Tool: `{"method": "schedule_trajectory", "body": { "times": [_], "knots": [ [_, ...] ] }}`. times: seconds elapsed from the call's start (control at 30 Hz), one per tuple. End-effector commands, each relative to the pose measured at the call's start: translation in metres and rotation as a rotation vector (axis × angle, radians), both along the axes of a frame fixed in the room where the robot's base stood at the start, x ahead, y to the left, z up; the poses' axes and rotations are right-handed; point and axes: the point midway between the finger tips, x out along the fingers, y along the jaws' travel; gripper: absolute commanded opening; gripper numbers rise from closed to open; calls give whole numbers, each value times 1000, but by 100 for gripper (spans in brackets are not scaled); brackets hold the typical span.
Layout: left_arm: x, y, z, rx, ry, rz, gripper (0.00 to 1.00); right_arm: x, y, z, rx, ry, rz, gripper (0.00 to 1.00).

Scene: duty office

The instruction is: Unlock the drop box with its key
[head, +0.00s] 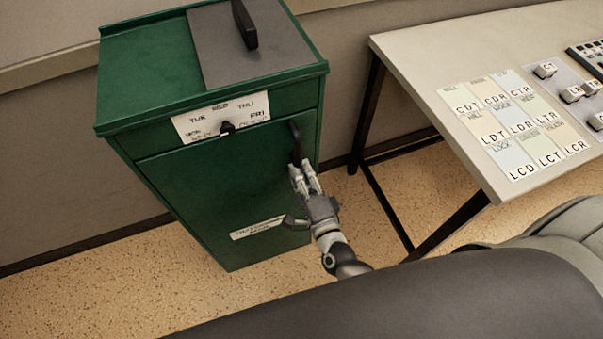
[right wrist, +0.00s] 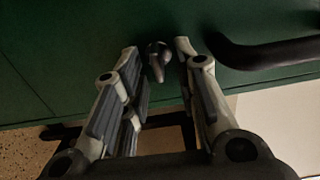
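The green drop box (head: 180,180) stands upright against the wall. Its front has a white day plate (head: 195,125) with a small black knob (head: 227,127), and a black curved handle (head: 296,143) near the right edge. My right gripper (head: 301,172) is at the front just below the handle and hides the surface there. In the right wrist view, a small dark fitting (right wrist: 158,60) sits between the open fingertips, apparently touching neither. I cannot tell if it is the lock, the key or both. The handle (right wrist: 265,52) is beside the fingers. My left gripper is out of view.
A pale table (head: 420,60) with black legs stands to the right. It carries lettered cards (head: 510,125), several small labelled dark pieces (head: 572,93) and a keypad (head: 590,55). A grey panel with a black grip (head: 244,25) is on the box top. Speckled floor is clear at left.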

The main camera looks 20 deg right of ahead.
Motion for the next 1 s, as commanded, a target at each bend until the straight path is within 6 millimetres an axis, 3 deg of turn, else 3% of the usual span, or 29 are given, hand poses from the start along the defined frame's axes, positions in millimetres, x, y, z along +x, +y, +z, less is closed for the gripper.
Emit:
{"method": "schedule_trajectory", "body": {
  "times": [0.23, 0.7, 1.0],
  "knots": [
    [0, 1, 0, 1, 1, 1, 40, -19, 0, -1, 0, 3, 2, 28],
    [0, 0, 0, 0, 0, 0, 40, -107, -3, -1, 0, 2, 1, 28],
    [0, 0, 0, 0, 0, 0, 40, -120, -4, 0, 1, 0, 0, 28]
  ]
}}
